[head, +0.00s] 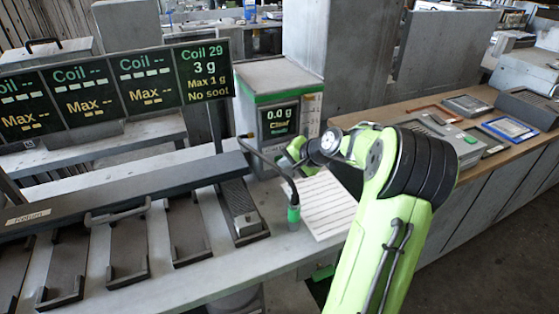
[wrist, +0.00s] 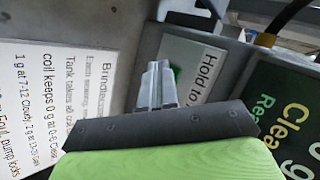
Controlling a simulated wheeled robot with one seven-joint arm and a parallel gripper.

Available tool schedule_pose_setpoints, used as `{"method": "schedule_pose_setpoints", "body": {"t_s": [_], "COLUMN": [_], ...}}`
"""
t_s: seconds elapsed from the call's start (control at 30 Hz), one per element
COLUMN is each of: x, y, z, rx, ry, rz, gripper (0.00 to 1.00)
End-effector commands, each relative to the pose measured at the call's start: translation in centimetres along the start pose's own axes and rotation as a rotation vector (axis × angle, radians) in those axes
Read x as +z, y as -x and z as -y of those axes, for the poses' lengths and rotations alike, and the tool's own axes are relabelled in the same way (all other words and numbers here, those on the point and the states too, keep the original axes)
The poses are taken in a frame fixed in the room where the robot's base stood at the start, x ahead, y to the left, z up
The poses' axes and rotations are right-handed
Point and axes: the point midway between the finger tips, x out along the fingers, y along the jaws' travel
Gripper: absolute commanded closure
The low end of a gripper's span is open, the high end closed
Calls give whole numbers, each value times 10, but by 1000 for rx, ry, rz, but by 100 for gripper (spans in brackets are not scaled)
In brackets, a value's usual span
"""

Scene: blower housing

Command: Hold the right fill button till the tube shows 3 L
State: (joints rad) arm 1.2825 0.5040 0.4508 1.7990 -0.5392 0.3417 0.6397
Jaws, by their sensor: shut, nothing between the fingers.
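My gripper (head: 290,155) is shut and empty, close to the front of the grey box with a green band (head: 262,97). In the wrist view my closed fingers (wrist: 158,82) point at a white label reading "Hold to" (wrist: 207,72), its remaining words cut off. A small green patch (wrist: 177,72) shows beside the fingertips, partly hidden by them; I cannot tell whether it is the button or whether the fingers touch it. The box's display (head: 279,120) reads 0.0 g, Clear.

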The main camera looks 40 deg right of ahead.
Motion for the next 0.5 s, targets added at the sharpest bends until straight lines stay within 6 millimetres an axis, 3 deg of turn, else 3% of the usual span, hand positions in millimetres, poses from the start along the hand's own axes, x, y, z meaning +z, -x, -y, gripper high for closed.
{"method": "schedule_pose_setpoints", "body": {"t_s": [0.5], "x": [8], "y": [11], "z": [-8], "rx": [0], "ry": [1], "rz": [0], "gripper": [100]}}
